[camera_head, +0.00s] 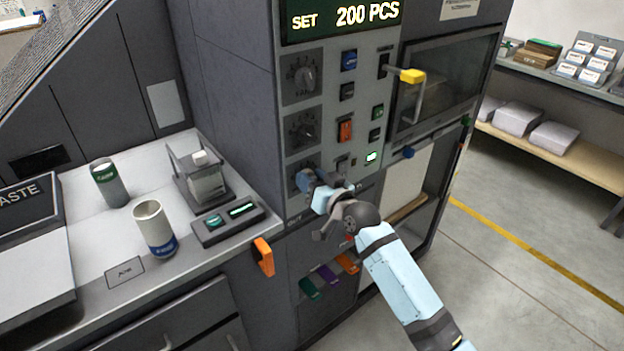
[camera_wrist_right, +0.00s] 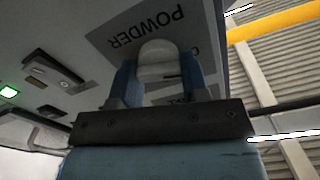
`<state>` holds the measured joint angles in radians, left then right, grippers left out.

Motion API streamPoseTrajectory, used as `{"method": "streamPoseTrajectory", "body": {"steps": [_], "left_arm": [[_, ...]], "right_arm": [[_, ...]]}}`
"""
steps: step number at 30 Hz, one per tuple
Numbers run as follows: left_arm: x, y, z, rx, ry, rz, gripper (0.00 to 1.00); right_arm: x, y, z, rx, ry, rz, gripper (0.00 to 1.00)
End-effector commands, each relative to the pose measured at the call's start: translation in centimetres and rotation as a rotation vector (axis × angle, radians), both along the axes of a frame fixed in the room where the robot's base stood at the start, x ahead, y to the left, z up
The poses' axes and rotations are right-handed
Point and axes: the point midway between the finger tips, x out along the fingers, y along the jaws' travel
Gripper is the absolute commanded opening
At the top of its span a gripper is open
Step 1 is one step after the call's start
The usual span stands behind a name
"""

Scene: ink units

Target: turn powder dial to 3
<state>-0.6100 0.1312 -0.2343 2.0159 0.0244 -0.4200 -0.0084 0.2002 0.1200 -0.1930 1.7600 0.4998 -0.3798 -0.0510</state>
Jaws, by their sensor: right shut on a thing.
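The powder dial is the lowest of three dials on the machine's front panel. In the head view my right gripper (camera_head: 312,182) is at this dial and hides most of it. In the right wrist view the dial's pale rounded knob (camera_wrist_right: 158,62) sits between the two blue fingers of my right gripper (camera_wrist_right: 160,75), which are shut on it. The word POWDER on its plate (camera_wrist_right: 120,35) shows upside down. The dial's pointer and numbers are hidden, so its setting cannot be read. My left gripper is not in view.
Two more dials (camera_head: 303,77) (camera_head: 303,129) are above, beside several coloured switches (camera_head: 345,130). A display (camera_head: 340,18) reads SET 200 PCS. A yellow-ended handle (camera_head: 412,76) sticks out at right. An orange handle (camera_head: 263,257) juts out below left. The floor at right is clear.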

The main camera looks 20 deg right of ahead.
Motion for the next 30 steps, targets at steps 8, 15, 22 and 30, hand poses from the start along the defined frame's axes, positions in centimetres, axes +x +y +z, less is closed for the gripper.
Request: {"method": "streamPoseTrajectory", "body": {"steps": [8,15,22,30], "left_arm": [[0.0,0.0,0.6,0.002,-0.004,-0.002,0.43],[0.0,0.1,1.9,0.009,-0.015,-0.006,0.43],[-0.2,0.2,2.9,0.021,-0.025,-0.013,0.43],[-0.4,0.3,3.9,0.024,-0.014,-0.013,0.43]], "right_arm": [[0.0,0.0,0.2,0.044,0.016,0.0,0.18],[0.0,-0.1,0.3,0.182,0.067,0.0,0.18],[0.1,-0.1,0.2,0.379,0.14,-0.001,0.18],[0.1,-0.3,0.1,0.621,0.226,-0.001,0.18]]}}
